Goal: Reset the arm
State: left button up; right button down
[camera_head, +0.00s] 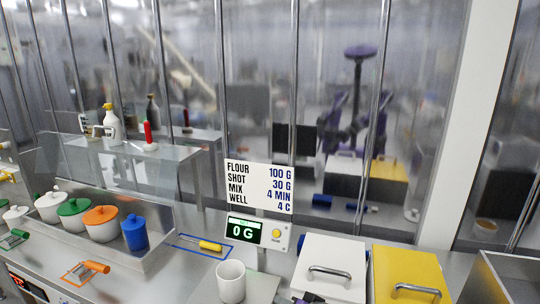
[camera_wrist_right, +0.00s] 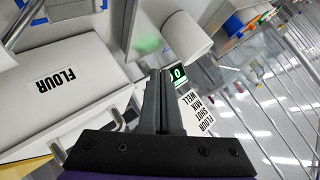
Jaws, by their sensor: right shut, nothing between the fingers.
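My right gripper (camera_head: 309,298) shows only as a small dark piece at the bottom edge of the head view, beside the white box (camera_head: 328,262). In the right wrist view its two dark fingers (camera_wrist_right: 163,100) are together, with nothing held. The white box, labelled FLOUR (camera_wrist_right: 78,70), lies to the left of the fingers there. A white cup (camera_head: 231,282) stands near the scale display (camera_head: 244,230), which reads 0 G; the cup also shows beyond the fingertips in the wrist view (camera_wrist_right: 187,38). My left gripper is not in view.
A yellow box (camera_head: 408,275) stands right of the white one. A sign (camera_head: 259,186) rises behind the display. Several lidded pots (camera_head: 101,222) stand behind a clear guard at left. Orange-handled (camera_head: 94,267) and yellow-handled tools (camera_head: 209,245) lie on the counter. A glass wall reflects the scene.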

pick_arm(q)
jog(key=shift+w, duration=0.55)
pick_arm(e)
jog(key=s+d+f+n+g+h, duration=0.1)
jog(key=s+d+f+h, duration=0.1)
jog(key=s+d+f, duration=0.2)
jog(key=s+d+f+n+g+h, duration=0.1)
jog(key=s+d+f, duration=0.3)
jog(key=s, duration=0.5)
jog(key=s+d+f+n+g+h, duration=0.1)
jog(key=s+d+f+g+h, duration=0.1)
jog(key=s+d, duration=0.4)
jog(key=shift+s+d+f+h, duration=0.25)
jog(key=shift+s+f+h, duration=0.4)
jog(key=shift+f, duration=0.3)
jog(key=c, duration=1.5)
grip_release()
jog(key=shift+c, duration=0.2)
